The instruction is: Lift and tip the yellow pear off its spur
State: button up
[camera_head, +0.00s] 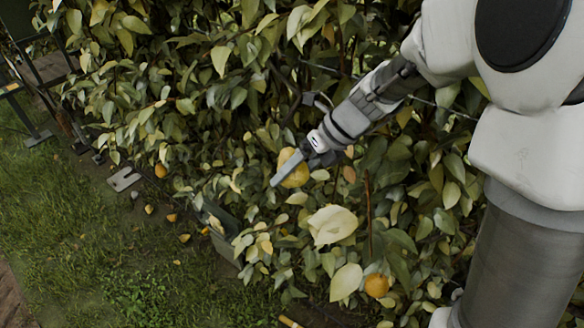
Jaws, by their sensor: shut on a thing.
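A yellow pear (295,174) hangs among the leaves near the middle of the picture. My gripper (288,170) reaches in from the upper right and is shut on this pear. One grey finger lies across the pear's front; the other finger is hidden behind it. The spur and the pear's stem cannot be made out among the leaves.
Dense leaves and thin branches surround my gripper. An orange-yellow fruit (376,285) shows lower right. A dark container (222,222) stands partly hidden at the foliage's edge. Open grass (80,220) spreads left.

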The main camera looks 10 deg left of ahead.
jog(key=shift+s+d+f, duration=0.2)
jog(key=shift+s+d, duration=0.2)
jog(key=shift+s, duration=0.45)
jog(key=shift+s+d+f, duration=0.15)
jog(key=shift+s+d, duration=0.25)
jog(key=shift+s, duration=0.4)
jog(key=s+d+n+t+y+b, duration=0.3)
jog(key=s+t+b, duration=0.4)
jog(key=b, duration=1.4)
jog(key=shift+s+d+y, duration=0.45)
jog(key=shift+s+y, duration=0.15)
jog(key=shift+y, duration=0.2)
jog(key=shift+w, duration=0.15)
